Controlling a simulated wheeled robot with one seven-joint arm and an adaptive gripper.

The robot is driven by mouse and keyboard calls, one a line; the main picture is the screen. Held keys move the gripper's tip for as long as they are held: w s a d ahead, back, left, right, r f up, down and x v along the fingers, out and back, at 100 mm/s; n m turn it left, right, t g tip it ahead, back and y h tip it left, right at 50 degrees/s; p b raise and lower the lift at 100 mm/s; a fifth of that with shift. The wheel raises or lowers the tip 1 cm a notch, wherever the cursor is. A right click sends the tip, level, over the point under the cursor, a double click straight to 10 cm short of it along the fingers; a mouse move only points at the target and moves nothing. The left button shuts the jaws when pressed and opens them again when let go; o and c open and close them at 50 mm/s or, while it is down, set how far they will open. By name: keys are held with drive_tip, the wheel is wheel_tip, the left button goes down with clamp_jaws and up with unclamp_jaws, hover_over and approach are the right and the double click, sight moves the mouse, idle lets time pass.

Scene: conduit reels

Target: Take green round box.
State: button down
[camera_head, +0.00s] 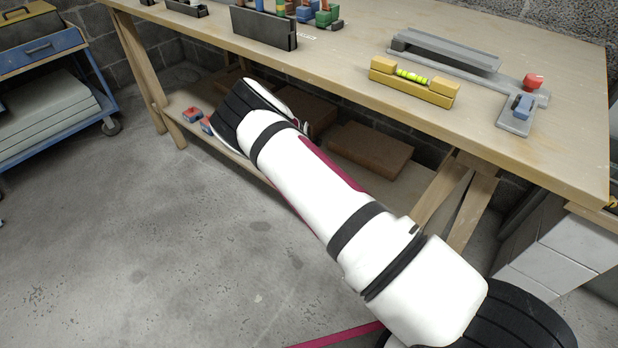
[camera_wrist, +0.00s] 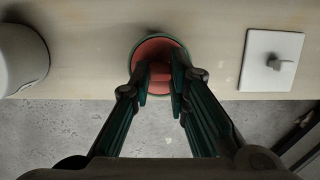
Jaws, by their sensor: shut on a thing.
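In the wrist view a round box (camera_wrist: 144,47) has a dark green rim and a reddish top with a small knob in the middle. It stands near the edge of a pale board. My gripper (camera_wrist: 160,86) comes over it from the near side, with its two fingers on either side of the knob, shut on it. The fingers hide part of the box's near side. In the head view my arm reaches down toward the lower shelf of the workbench, and neither the gripper nor the round box can be made out there.
In the wrist view a white square plate with a knob (camera_wrist: 271,60) lies right of the box, and a pale round thing (camera_wrist: 20,60) stands left. In the head view the workbench (camera_head: 340,70) overhangs the lower shelf, where brown boxes (camera_head: 370,150) lie. Its legs flank my arm.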

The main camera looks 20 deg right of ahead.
drive_tip(key=shift+p+v, duration=0.65)
drive_tip(key=shift+v, duration=0.15)
idle(0.4)
drive_tip(key=shift+w+d+r+p, duration=0.1)
drive_tip(key=shift+d+r+p, duration=0.05)
drive_tip(key=shift+r+p, duration=1.6)
drive_tip(key=shift+r+b, duration=0.2)
drive_tip(key=shift+b, duration=0.1)
